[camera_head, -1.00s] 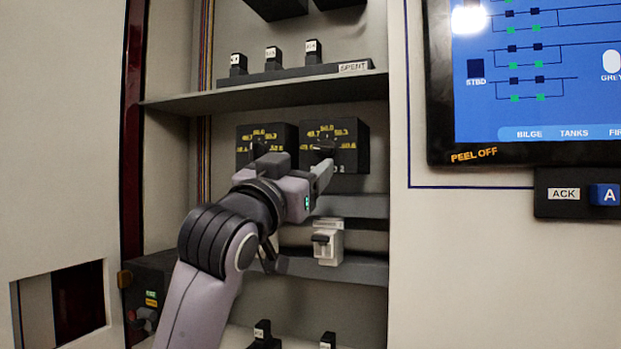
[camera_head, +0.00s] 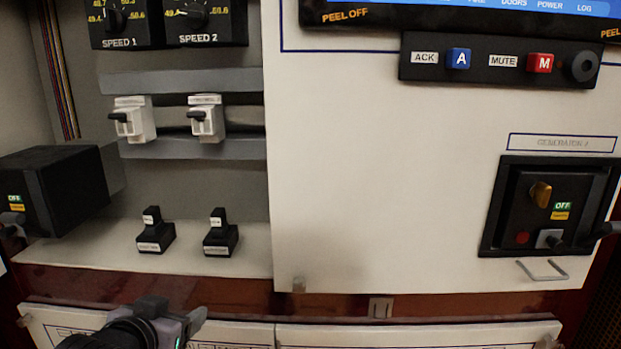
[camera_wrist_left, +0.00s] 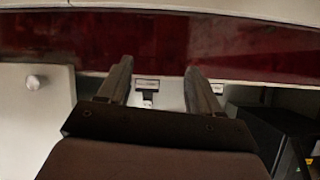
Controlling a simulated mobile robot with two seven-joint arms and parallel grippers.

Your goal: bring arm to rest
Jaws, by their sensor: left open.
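My left gripper (camera_head: 178,318) is at the lower left of the head view, low in front of the cabinet's bottom edge and lower panels. In the left wrist view its two fingers (camera_wrist_left: 158,82) stand apart with nothing between them. It is open and empty. Beyond the fingers the wrist view shows a dark red band (camera_wrist_left: 150,40) and a small metal latch (camera_wrist_left: 147,90). Most of the left arm is out of view. My right gripper is not in view.
Two small black switches (camera_head: 155,230) stand on the cabinet's lower shelf, below two white breakers (camera_head: 207,118). A black box (camera_head: 55,190) juts out at the left. A generator panel (camera_head: 550,205) with a protruding handle is at the right. The pale panel (camera_head: 390,190) between is bare.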

